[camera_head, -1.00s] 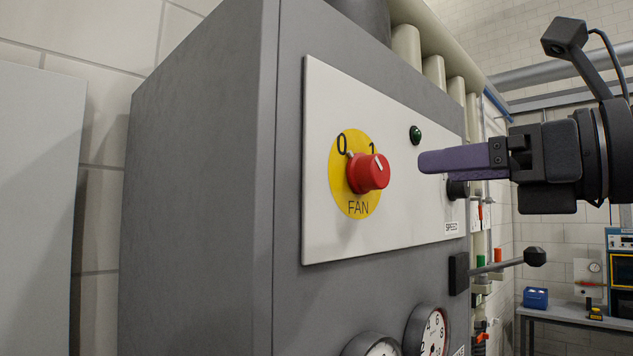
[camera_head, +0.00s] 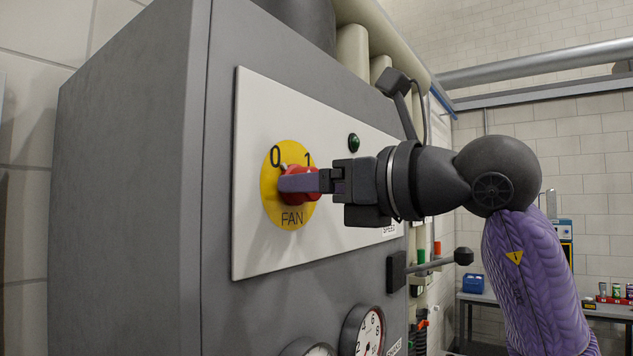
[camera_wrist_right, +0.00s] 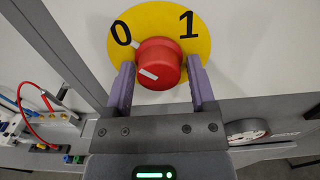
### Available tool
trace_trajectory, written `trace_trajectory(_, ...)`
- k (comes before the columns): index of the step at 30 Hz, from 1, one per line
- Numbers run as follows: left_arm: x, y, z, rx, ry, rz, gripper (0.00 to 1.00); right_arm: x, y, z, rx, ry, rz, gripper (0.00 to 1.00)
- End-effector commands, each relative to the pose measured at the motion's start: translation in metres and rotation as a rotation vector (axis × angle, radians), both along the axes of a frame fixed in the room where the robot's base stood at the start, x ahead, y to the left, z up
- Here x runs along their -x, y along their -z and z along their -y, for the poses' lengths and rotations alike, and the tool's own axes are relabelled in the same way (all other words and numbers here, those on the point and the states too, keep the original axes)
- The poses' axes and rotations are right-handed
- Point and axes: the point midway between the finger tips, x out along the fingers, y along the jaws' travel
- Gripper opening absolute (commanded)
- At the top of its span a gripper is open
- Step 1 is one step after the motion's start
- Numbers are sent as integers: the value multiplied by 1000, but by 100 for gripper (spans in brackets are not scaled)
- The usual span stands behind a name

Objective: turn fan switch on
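The fan switch is a red round knob (camera_head: 312,186) on a yellow disc (camera_head: 272,205) marked 0, 1 and FAN. It also shows in the right wrist view (camera_wrist_right: 160,62). A small white pointer at the knob's base sits by the 0. My right gripper (camera_head: 300,184) is at the knob, with its purple fingers on either side. In the right wrist view the fingers (camera_wrist_right: 161,80) are apart, with narrow gaps between them and the knob. The near finger hides part of the knob in the head view. My left gripper is not in view.
The switch sits on a white panel (camera_head: 255,250) of a grey cabinet (camera_head: 130,180). A dark green lamp (camera_head: 353,142) is above right of the knob. A black-handled lever (camera_head: 430,264) sticks out below my right arm. Round gauges (camera_head: 362,333) are lower down.

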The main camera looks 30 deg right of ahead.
Motion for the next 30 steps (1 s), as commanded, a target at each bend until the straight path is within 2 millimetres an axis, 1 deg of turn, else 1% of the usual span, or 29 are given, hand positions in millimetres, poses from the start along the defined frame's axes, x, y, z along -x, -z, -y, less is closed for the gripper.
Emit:
trace_trajectory(1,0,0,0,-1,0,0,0,0,0,0,0,0,0,59)
trace_trajectory(2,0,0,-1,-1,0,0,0,0,0,0,0,0,0,52)
trace_trajectory(3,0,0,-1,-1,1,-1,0,0,0,0,0,0,0,44)
trace_trajectory(5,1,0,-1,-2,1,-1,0,0,0,0,0,0,0,31)
trace_trajectory(6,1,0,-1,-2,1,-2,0,0,0,0,0,0,0,23)
trace_trajectory(8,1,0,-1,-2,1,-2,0,0,0,0,0,0,0,10)
trace_trajectory(9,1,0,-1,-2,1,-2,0,0,0,0,0,0,0,2)
trace_trajectory(10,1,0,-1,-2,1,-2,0,0,0,0,0,0,0,0)
trace_trajectory(15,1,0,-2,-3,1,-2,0,0,0,0,-8,0,-3,0)
trace_trajectory(20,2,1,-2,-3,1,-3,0,0,0,0,-55,0,-23,0)
trace_trajectory(26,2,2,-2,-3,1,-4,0,0,0,0,-181,0,-74,0)
trace_trajectory(30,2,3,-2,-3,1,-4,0,0,0,0,-299,0,-122,0)
